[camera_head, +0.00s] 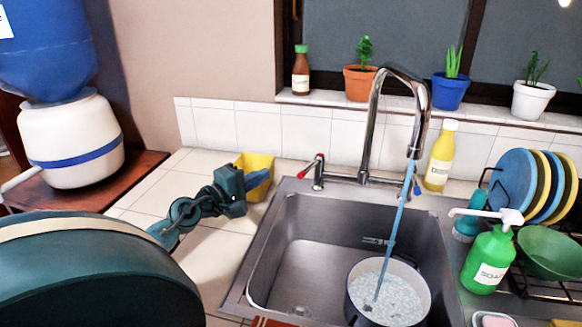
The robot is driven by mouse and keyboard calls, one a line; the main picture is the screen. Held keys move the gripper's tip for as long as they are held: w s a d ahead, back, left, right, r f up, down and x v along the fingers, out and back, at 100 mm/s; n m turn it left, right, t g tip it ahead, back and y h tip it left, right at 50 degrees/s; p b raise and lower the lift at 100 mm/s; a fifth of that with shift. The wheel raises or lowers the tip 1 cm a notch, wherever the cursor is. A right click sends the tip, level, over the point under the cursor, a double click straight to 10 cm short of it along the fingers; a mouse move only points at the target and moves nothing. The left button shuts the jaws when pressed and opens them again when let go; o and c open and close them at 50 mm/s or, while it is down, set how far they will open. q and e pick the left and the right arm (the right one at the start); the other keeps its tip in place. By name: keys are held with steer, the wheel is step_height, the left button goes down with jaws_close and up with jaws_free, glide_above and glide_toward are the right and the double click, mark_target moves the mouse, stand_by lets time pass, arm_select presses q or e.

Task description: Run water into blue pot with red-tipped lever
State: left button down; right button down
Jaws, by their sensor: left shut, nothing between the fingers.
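The pot (352,303), dark blue outside with a pale rim, stands in the sink's front right part. A blue stream of water (395,235) falls from the chrome faucet (372,120) into it; whitish, speckled contents show inside. A blue-tipped lever (416,188) is on the right. My left gripper (258,179) is shut and empty over the counter, left of the red-tipped lever and apart from it, in front of a yellow container. My right gripper is not in view.
The yellow container (255,162) stands behind my left gripper. Potted plants line the sill. The sink's left half (305,250) is clear.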

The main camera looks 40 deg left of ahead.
mark_target(312, 167)
arm_select(q)
steer(key=w+p, duration=0.1)
steer(key=w, duration=0.4)
steer(key=shift+w+r, duration=0.15)
steer(key=shift+r, duration=0.05)
steer(key=d+p, duration=0.1)
steer(key=d, duration=0.1)
steer(key=w+d+p, duration=0.1)
steer(key=d+p, duration=0.1)
steer(key=shift+w+f, duration=0.15)
steer(key=shift+f, duration=0.05)
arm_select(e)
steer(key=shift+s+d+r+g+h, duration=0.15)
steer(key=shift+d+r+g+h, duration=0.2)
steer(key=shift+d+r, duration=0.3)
